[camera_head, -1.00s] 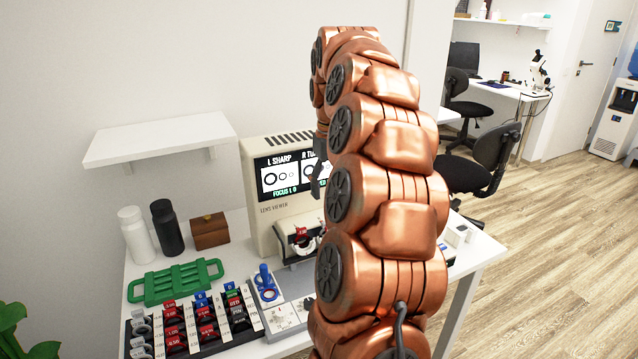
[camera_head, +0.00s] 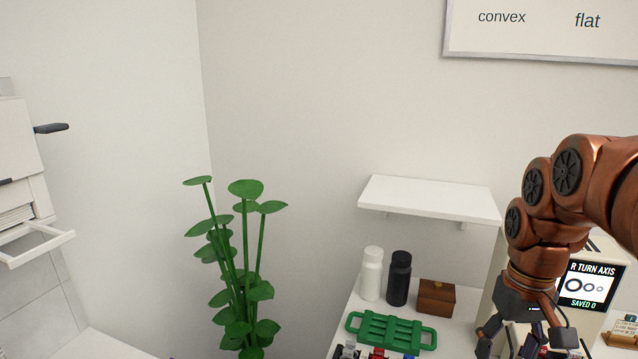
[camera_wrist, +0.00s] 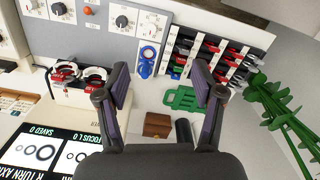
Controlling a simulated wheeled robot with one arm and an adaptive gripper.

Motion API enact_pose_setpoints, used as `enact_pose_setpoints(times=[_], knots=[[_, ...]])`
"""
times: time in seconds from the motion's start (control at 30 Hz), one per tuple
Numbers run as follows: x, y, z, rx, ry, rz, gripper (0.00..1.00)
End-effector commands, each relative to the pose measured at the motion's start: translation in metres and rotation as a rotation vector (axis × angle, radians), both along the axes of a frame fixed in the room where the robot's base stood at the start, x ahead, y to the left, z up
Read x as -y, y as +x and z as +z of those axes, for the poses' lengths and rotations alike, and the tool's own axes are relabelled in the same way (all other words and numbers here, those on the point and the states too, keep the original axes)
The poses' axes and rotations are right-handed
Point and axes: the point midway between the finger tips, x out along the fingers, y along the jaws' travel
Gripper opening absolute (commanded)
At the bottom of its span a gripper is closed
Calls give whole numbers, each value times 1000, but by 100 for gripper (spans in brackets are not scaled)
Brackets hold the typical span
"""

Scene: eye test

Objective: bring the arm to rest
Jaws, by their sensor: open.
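My arm (camera_head: 560,190) reaches in from the right edge of the head view and bends down. My gripper (camera_head: 525,345) hangs from it, fingers downward, in front of the lens viewer, its tips near the lower picture edge. In the wrist view my gripper (camera_wrist: 160,80) is open, its two fingers well apart with nothing between them. The lens viewer (camera_head: 495,290) is partly hidden behind my arm. Its screen (camera_head: 588,285) reads "R TURN AXIS" and "SAVED 0"; it also shows in the wrist view (camera_wrist: 45,150).
A white shelf (camera_head: 430,197) juts from the wall left of my arm. A white bottle (camera_head: 371,275), black bottle (camera_head: 399,280), wooden box (camera_head: 436,298) and green rack (camera_head: 390,330) stand on the desk. A plant (camera_head: 245,270) is farther left. The blue-and-white stand (camera_wrist: 147,60) lies below the fingers.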

Motion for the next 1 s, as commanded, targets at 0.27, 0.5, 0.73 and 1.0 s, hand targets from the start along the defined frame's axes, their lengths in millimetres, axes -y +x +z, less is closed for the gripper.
enact_pose_setpoints(times=[0.27,0.5,0.73,1.0], knots=[[-67,-72,-17,-46,-5,63,68],[-100,-139,-41,-83,-11,72,68],[-109,-178,-59,-103,-14,61,68],[-111,-184,-63,-105,-14,56,68]])
